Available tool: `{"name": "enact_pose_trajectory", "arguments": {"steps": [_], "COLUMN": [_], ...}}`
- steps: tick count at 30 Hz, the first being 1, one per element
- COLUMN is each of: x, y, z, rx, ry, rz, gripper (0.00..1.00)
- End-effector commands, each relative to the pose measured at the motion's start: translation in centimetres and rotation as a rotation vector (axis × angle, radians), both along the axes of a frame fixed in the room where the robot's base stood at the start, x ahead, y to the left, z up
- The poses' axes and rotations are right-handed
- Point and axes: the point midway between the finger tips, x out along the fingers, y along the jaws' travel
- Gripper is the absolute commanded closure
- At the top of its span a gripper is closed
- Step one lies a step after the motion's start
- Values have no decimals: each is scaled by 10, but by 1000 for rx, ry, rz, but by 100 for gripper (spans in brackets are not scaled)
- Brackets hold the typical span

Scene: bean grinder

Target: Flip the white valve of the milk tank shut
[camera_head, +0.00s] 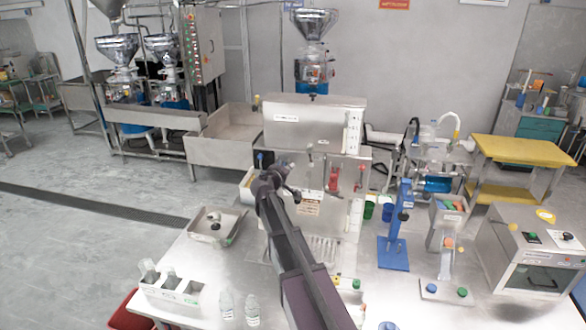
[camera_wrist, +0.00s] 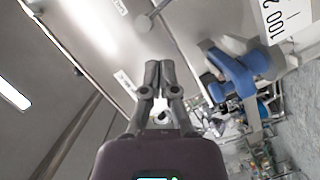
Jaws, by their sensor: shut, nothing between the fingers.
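The steel tank (camera_head: 290,113) stands at the middle of the work table, with a row of small valves on its front. A pale grey-white valve lever (camera_head: 310,152) sits on the left of this row, to the right of a small label. My gripper (camera_head: 283,183) is in front of the tank's left part, left of and below that lever. In the wrist view my gripper (camera_wrist: 159,64) has its dark fingers together and empty. A pale round-ended handle (camera_wrist: 143,23) shows beyond the fingertips, apart from them. Whether this is the white valve is hard to tell.
A red valve (camera_head: 333,180) sits right of the pale lever. A blue stand (camera_head: 392,250) is to the right on the table. A steel tray (camera_head: 215,226) and a white bottle rack (camera_head: 172,290) are to the left. My arm hides part of the tank's lower front.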

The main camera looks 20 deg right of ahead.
Motion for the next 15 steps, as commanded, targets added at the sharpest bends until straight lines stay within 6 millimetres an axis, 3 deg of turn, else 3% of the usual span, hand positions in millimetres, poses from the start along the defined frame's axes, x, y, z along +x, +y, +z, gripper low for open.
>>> {"name": "enact_pose_trajectory", "arguments": {"steps": [15], "x": [8], "y": [9], "z": [1], "rx": [188], "ry": [-128], "rz": [-1], "gripper": [100]}}
